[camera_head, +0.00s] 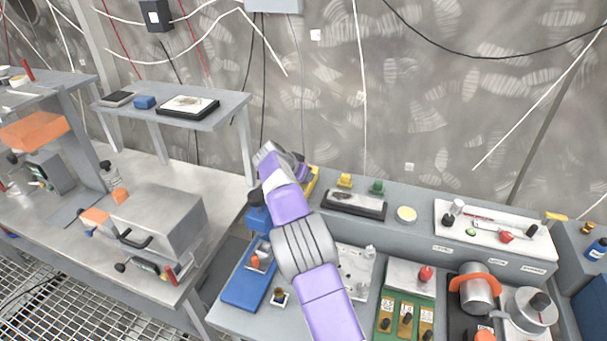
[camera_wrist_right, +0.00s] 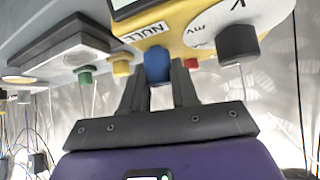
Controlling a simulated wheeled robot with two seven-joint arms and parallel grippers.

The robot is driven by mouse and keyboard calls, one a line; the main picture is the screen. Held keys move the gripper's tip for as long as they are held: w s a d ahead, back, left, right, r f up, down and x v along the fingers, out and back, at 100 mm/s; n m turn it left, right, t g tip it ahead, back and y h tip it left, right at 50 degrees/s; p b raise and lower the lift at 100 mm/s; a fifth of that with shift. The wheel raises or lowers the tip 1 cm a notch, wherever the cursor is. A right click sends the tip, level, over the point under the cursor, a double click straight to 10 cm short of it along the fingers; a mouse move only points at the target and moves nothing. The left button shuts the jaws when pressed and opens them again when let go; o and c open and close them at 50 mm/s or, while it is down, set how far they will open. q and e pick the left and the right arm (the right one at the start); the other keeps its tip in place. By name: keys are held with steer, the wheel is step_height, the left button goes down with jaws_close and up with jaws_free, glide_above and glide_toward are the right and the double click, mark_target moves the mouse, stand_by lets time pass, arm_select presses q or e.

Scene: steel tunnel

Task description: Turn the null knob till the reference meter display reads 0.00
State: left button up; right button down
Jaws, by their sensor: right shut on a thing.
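The yellow reference meter fills the top of the right wrist view (camera_wrist_right: 180,22). Only a yellow strip of it (camera_head: 313,180) shows in the head view, behind my purple right arm. Its blue null knob (camera_wrist_right: 157,62) sits beside the "NULL" label. My right gripper (camera_wrist_right: 158,75) is shut on this knob, one dark finger on each side. Only a corner of the meter display (camera_wrist_right: 130,6) shows at the top edge, and no reading can be made out. In the head view the knob and fingertips are hidden. My left gripper is not in view.
A black dial knob (camera_wrist_right: 238,43) marked V and mV stands right of my fingers. A red post (camera_wrist_right: 190,63) is close by. Yellow (camera_head: 345,181) and green (camera_head: 377,187) terminals stand on the shelf beside the meter. A black-framed panel (camera_head: 355,204) lies in front of them.

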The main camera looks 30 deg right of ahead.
steer(key=c, duration=0.9)
jaws_free()
steer(key=shift+f, duration=0.1)
steer(key=shift+o, duration=0.2)
step_height(320, 180, up, 10)
steer(key=p, duration=0.3)
steer(key=shift+p, duration=0.35)
